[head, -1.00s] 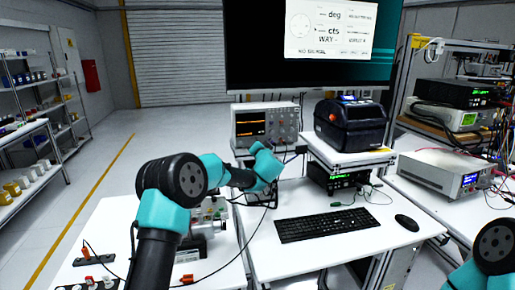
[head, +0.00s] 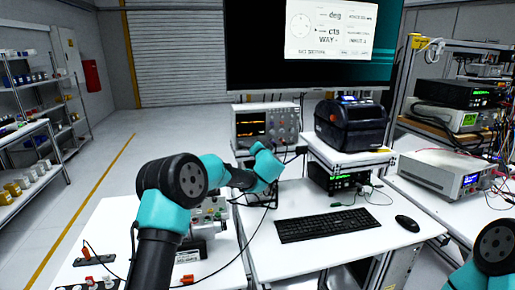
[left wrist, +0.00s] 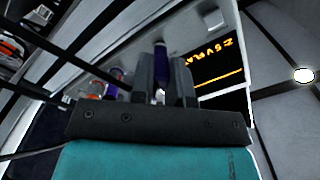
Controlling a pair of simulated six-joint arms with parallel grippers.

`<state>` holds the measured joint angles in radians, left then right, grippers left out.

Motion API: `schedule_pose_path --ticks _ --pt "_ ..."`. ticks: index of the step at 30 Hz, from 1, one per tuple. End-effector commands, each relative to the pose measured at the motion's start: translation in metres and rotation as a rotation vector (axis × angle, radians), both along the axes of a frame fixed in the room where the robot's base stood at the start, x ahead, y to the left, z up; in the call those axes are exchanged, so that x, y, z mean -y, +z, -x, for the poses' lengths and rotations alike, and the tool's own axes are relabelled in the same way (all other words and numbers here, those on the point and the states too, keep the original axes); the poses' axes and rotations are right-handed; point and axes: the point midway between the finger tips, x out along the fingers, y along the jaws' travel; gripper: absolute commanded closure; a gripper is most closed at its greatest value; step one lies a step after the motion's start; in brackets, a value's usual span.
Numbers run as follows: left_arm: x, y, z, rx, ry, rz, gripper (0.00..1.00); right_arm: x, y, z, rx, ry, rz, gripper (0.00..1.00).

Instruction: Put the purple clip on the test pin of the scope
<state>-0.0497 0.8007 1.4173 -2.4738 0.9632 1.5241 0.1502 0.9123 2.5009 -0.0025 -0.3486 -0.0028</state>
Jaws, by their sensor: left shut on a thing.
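In the left wrist view my left gripper (left wrist: 164,62) is shut on the purple clip (left wrist: 160,51), which stands between the two grey fingers with its tip toward the scope front. The scope (head: 265,123) stands on the bench in the head view, with orange traces on its screen. In the left wrist view its dark screen (left wrist: 217,66) with orange writing is close, just right of the fingers. I cannot make out the test pin or whether the clip touches it. In the head view the clip and left fingertips cannot be made out. My right gripper is out of view.
A black printer-like device (head: 350,124) stands on a raised shelf right of the scope. A keyboard (head: 327,225) and mouse (head: 406,222) lie on the white bench. A dark cable (head: 237,240) hangs near my left arm. A second purple part (left wrist: 114,75) shows left of the fingers.

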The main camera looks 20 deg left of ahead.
Motion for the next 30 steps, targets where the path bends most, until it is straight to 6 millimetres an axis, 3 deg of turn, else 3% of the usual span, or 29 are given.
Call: schedule_pose_path --ticks 21,22,30 --pt "-0.0014 -0.0001 -0.0022 0.0 0.0 0.0 1.0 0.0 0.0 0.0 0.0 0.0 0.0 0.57" --pt "-0.0014 -0.0001 -0.0022 0.0 0.0 0.0 0.81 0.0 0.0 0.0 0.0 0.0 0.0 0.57" --pt "-0.0014 -0.0001 -0.0022 0.0 0.0 0.0 0.55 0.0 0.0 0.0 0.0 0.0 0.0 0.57"
